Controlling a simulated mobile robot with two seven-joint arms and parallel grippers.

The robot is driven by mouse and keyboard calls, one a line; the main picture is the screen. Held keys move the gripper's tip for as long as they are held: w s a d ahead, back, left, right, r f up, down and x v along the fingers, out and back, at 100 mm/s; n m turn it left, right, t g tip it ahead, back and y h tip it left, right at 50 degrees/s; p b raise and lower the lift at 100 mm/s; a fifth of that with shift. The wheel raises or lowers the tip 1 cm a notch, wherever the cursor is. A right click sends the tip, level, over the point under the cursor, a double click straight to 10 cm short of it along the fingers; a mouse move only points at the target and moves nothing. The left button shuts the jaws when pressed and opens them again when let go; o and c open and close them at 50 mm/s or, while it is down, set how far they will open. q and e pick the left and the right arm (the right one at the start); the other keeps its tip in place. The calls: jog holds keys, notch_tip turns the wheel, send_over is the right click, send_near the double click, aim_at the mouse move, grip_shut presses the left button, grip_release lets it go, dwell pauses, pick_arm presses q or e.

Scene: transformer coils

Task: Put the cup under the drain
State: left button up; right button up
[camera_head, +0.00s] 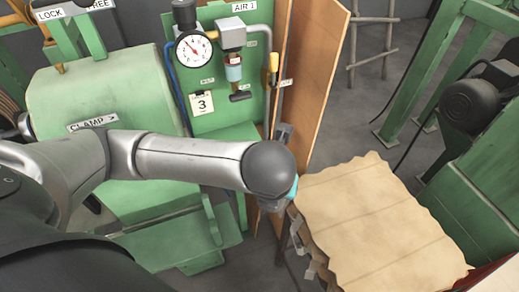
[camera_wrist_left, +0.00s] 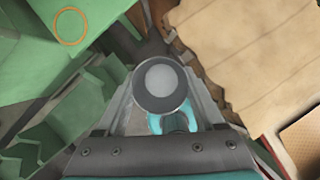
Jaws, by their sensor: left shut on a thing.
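The cup (camera_wrist_left: 160,78) shows from above in the left wrist view, with a dark round rim, a pale grey middle and a light-blue looped part on its near side. My left gripper (camera_wrist_left: 163,100) is shut on it, with a finger on each side. In the head view the gripper is hidden behind my wrist; only a bit of light blue shows beside it. The air unit with a clear bowl (camera_head: 233,68) is on the green panel, above and left of my wrist. A dark fitting (camera_head: 240,96), possibly the drain, sits below the bowl. My right gripper is out of view.
A gauge (camera_head: 194,48) is left of the bowl. A wooden board (camera_head: 316,75) stands at the panel's right. A tan-covered stack (camera_head: 375,215) lies right of my wrist. Green machinery (camera_head: 95,90) is at left; grey floor (camera_head: 372,115) is open behind the stack.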

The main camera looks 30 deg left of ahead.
pick_arm(q)
jog(key=shift+w+d+r+m+h, duration=0.15)
jog(key=shift+d+r+m+h, duration=0.1)
jog(key=shift+m, duration=0.3)
jog(key=shift+w+d+r+m+h, duration=0.15)
jog(key=shift+d+m, duration=0.1)
jog(key=shift+m, duration=0.3)
jog(key=w+a, duration=0.4)
jog(key=w+a+f, duration=0.1)
jog(key=w+a, duration=0.3)
jog(key=a, duration=0.1)
jog(key=w+a+f, duration=0.1)
jog(key=w+a, duration=0.3)
jog(key=a, duration=0.1)
jog(key=shift+w+a+f, duration=0.25)
jog(key=shift+w, duration=0.1)
notch_tip(320, 180, down, 4)
jog(key=shift+f, duration=0.15)
jog(key=shift+w+a+f, duration=0.1)
jog(key=shift+w+a, duration=0.05)
jog(key=o, duration=1.3)
jog(key=shift+f, duration=0.15)
jog(key=shift+o, duration=0.2)
